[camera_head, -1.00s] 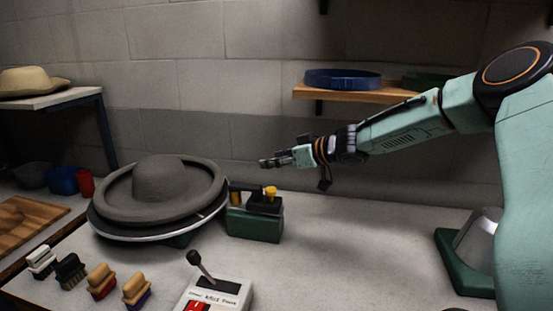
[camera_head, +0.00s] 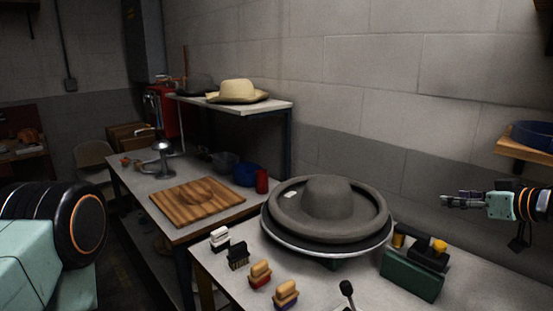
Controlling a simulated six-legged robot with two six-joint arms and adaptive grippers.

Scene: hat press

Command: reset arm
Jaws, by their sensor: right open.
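My right gripper (camera_head: 462,200) comes in from the right edge and points left. It is open and empty, in the air above and to the right of the green box, apart from everything. My left arm shows at the lower left as a mint-green link and a dark joint; its gripper is out of view. A grey wide-brimmed hat (camera_head: 328,203) sits on a round metal-rimmed press plate (camera_head: 290,246) on the table, left of my right gripper.
A green box (camera_head: 410,276) and several brushes (camera_head: 260,274) stand on the front table. A joystick (camera_head: 347,291) is at the bottom edge. Behind are a wooden board (camera_head: 197,202), a red cup (camera_head: 262,181), and a shelf (camera_head: 270,106) with a cream hat (camera_head: 237,91). A wooden wall shelf (camera_head: 520,151) is right.

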